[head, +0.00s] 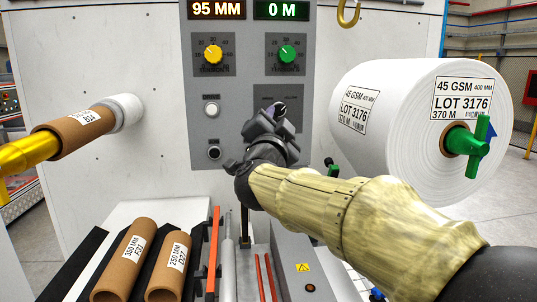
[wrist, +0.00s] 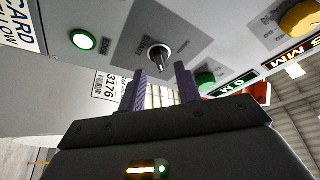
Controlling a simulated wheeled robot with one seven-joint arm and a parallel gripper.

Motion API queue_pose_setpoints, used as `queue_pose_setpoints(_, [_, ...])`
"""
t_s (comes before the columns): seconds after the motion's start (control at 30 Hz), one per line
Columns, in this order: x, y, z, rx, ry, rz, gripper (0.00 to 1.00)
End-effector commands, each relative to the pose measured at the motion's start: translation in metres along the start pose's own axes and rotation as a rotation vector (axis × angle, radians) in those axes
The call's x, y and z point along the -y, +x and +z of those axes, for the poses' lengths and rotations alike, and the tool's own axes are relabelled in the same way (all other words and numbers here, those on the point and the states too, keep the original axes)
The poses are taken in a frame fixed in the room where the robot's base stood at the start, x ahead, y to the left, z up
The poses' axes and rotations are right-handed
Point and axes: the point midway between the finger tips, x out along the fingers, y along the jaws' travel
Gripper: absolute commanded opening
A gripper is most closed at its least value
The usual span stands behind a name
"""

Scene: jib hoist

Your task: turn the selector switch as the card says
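The selector switch (wrist: 158,55) shows in the wrist view as a small dark and metallic knob on a grey square plate (wrist: 137,37). In the head view the plate (head: 291,97) sits below the green dial, and my gripper hides much of its lower part. My gripper (wrist: 161,82) has its two fingers apart, with the knob beyond and between their tips. I see nothing held, and contact with the knob cannot be told. In the head view my gripper (head: 268,118) is at the panel. A card (wrist: 17,26) is cut off at the wrist view's left edge; its instruction is not readable.
A yellow dial (head: 213,54) and a green dial (head: 287,54) sit above the plate. A green-lit button (wrist: 83,40) is near the switch. Cardboard cores (head: 126,259) lie at lower left.

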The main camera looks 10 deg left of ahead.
Motion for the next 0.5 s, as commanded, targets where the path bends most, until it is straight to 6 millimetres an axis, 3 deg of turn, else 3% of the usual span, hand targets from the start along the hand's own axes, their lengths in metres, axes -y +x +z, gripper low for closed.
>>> queue_pose_setpoints(0.5, [0.000, -0.106, 0.001, 0.000, 0.001, -0.003, 0.33])
